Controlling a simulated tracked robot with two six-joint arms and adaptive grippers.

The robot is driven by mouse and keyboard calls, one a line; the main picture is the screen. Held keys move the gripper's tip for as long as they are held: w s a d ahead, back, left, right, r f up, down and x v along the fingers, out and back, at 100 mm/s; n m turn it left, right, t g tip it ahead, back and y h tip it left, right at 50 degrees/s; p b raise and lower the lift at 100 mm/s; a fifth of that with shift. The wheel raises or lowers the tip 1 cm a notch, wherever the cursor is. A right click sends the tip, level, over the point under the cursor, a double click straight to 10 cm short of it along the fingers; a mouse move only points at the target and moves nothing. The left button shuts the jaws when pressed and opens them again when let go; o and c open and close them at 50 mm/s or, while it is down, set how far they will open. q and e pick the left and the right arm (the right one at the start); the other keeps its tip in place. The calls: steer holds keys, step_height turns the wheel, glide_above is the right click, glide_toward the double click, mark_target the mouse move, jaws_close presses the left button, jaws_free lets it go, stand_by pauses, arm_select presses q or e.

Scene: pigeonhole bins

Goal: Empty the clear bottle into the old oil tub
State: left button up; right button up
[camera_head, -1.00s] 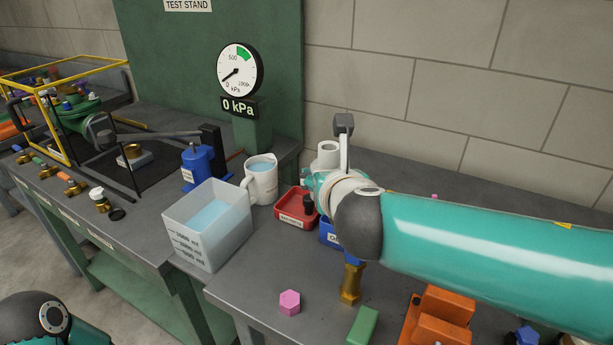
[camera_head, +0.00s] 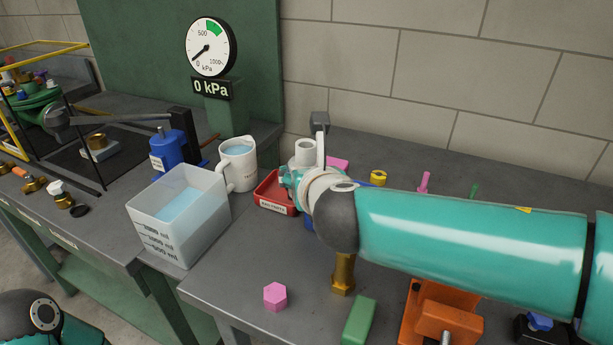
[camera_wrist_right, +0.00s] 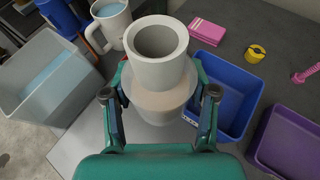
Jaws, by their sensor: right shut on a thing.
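My right gripper (camera_wrist_right: 158,100) is shut on a pale grey-white bottle (camera_wrist_right: 158,52), one finger on each side of its body. The bottle's wide round mouth faces up toward the wrist camera, and the lower body looks translucent. Its contents cannot be made out. In the head view the bottle's white neck (camera_head: 303,150) stands up beyond my right gripper (camera_head: 296,180), behind the red tray. I cannot read any label naming the old oil tub. A translucent graduated tub (camera_head: 180,225) with pale blue liquid stands left of the bottle. My left gripper is out of view.
A white jug (camera_head: 240,175) with blue liquid stands between the tub and a red tray (camera_head: 276,208). A blue bin (camera_wrist_right: 228,85) and a purple bin (camera_wrist_right: 285,150) lie right of the bottle. A pink hexagonal block (camera_head: 275,297) and green block (camera_head: 359,322) lie in front.

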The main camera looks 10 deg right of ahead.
steer(key=r+m+g+y+p, duration=0.1)
steer(key=p, duration=0.2)
steer(key=shift+r+m, duration=0.1)
steer(key=shift+m, duration=0.2)
step_height(320, 180, down, 4)
steer(key=m+g+y+p, duration=0.2)
steer(key=m+p, duration=0.1)
steer(key=shift+s+r+y, duration=0.1)
steer(key=shift+r+y, duration=0.15)
steer(key=shift+y, duration=0.15)
steer(key=m+y+p, duration=0.1)
steer(key=p, duration=0.2)
steer(key=m+g+y+p, duration=0.1)
steer(key=y+p, duration=0.1)
steer(key=p, duration=0.1)
steer(key=shift+d+r+m+p, duration=0.1)
steer(key=shift+d+m+p, duration=0.1)
steer(key=shift+m+p, duration=0.15)
steer(key=shift+w+p, duration=0.2)
steer(key=shift+p, duration=0.2)
steer(key=shift+f+b, duration=0.35)
steer(key=shift+s+d+r+m+y+p, duration=0.1)
steer(key=shift+d+r+m+y+p, duration=0.15)
steer(key=shift+m+y+p, duration=0.6)
steer(key=shift+r+m+g+y+p, duration=0.25)
steer(key=shift+m+g+p, duration=0.05)
steer(key=shift+p, duration=1.15)
steer(key=shift+f, duration=0.1)
